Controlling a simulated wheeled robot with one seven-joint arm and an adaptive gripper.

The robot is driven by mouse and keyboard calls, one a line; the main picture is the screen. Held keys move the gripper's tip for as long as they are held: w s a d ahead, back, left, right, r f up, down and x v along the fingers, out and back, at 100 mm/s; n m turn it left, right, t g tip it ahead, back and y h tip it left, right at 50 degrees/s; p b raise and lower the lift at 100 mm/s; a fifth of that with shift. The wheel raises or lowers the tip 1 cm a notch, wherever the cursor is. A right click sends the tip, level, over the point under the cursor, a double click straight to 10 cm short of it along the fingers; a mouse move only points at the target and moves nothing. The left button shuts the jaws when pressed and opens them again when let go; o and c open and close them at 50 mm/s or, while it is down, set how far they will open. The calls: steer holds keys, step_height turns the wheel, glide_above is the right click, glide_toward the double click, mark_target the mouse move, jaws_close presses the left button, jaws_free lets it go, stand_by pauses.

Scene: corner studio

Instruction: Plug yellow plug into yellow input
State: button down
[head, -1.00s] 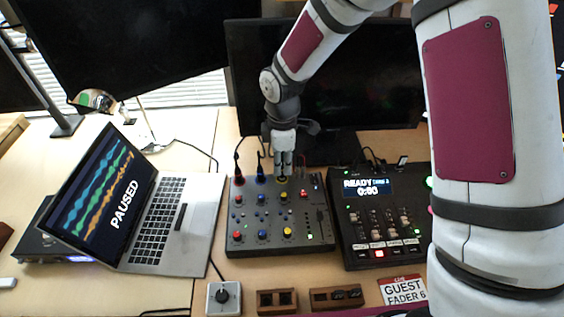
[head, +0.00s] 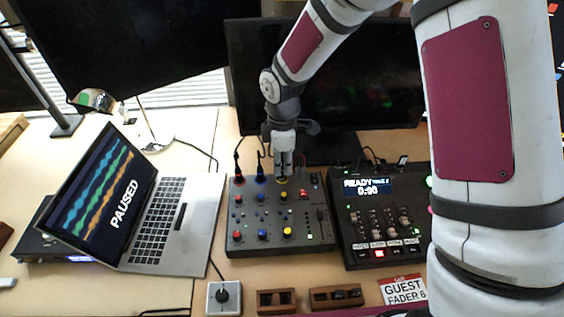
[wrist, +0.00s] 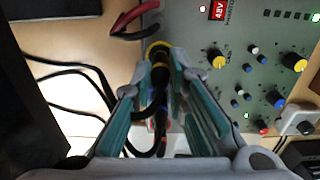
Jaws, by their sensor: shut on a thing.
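The mixer (head: 240,243) lies flat on the desk, with a yellow-ringed input at its top edge (wrist: 153,46). My gripper (head: 283,174) points down over this input. In the wrist view my gripper (wrist: 160,72) is shut on the yellow plug (wrist: 160,76), a black plug with a yellow band. The plug's front end lines up with the yellow ring and appears to meet it. How deep it sits is hidden. A black cable trails from the plug between my fingers. In the head view my fingers mostly cover the plug.
A red plug (head: 238,170) and a blue plug (head: 260,172) stand in the mixer left of my gripper. A laptop (head: 180,215) is at left, a fader console (head: 345,245) at right. A monitor (head: 350,90) stands close behind. Dark cables cross the desk.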

steer(key=shift+f, duration=0.5)
steer(key=c, duration=1.5)
jaws_free()
steer(key=shift+r, duration=0.15)
step_height(320, 180, up, 12)
steer(key=shift+f, duration=0.1)
